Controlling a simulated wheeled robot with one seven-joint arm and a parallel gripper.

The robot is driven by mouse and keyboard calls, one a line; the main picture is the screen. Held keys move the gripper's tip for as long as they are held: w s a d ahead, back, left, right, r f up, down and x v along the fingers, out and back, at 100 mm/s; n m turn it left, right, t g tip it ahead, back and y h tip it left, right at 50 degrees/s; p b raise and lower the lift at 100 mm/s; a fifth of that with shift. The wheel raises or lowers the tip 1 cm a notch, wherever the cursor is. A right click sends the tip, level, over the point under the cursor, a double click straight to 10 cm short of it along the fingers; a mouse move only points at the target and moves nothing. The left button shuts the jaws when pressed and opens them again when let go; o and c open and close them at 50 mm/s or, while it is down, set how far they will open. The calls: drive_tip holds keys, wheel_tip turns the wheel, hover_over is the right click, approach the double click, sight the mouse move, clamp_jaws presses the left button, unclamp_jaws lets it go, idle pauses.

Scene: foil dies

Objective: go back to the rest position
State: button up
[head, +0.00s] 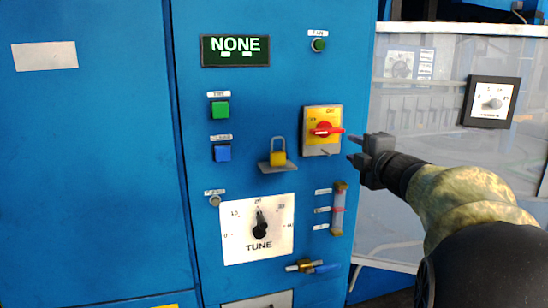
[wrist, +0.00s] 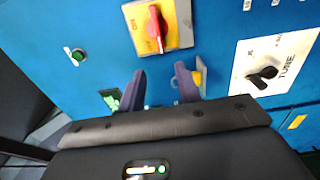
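My gripper (head: 351,149) is in front of the blue cabinet, just right of the yellow switch plate (head: 315,114) with its red rotary handle (head: 324,130). The handle lies about level in the head view. In the wrist view the two fingers of my gripper (wrist: 160,73) stand apart with nothing between them. The red handle (wrist: 155,27) shows beyond the fingertips there, apart from them. My arm reaches in from the lower right. No rest position is marked in view.
A yellow padlock (head: 278,156) sits on a small bracket below left of the switch. The TUNE dial (head: 259,224), a sight tube (head: 338,208) and a brass valve (head: 306,266) are lower. A clear panel (head: 440,130) stands at right. The display (head: 236,50) reads NONE.

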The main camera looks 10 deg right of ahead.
drive_tip(key=s+a+f+m+g+h+p, duration=0.1)
drive_tip(key=s+a+f+m+g+p, duration=0.2)
drive_tip(key=f+m, duration=0.45)
drive_tip(key=a+f+m+g+h+p, duration=0.2)
drive_tip(key=a+f+m+g, duration=0.3)
drive_tip(key=f, duration=0.5)
drive_tip(key=s+a+f+m+g+y+p, duration=0.1)
drive_tip(key=s+a+f+m+g, duration=0.2)
drive_tip(key=s+a+f, duration=0.2)
drive_tip(key=s+a+f+m+g+y+p, duration=0.1)
drive_tip(key=s+a+f, duration=0.5)
drive_tip(key=s, duration=0.6)
drive_tip(key=f+m+g+p, duration=0.1)
drive_tip(key=m+g, duration=0.1)
drive_tip(key=g, duration=0.1)
drive_tip(key=shift+s+a+f, duration=0.15)
drive_tip(key=shift+s+a, duration=0.15)
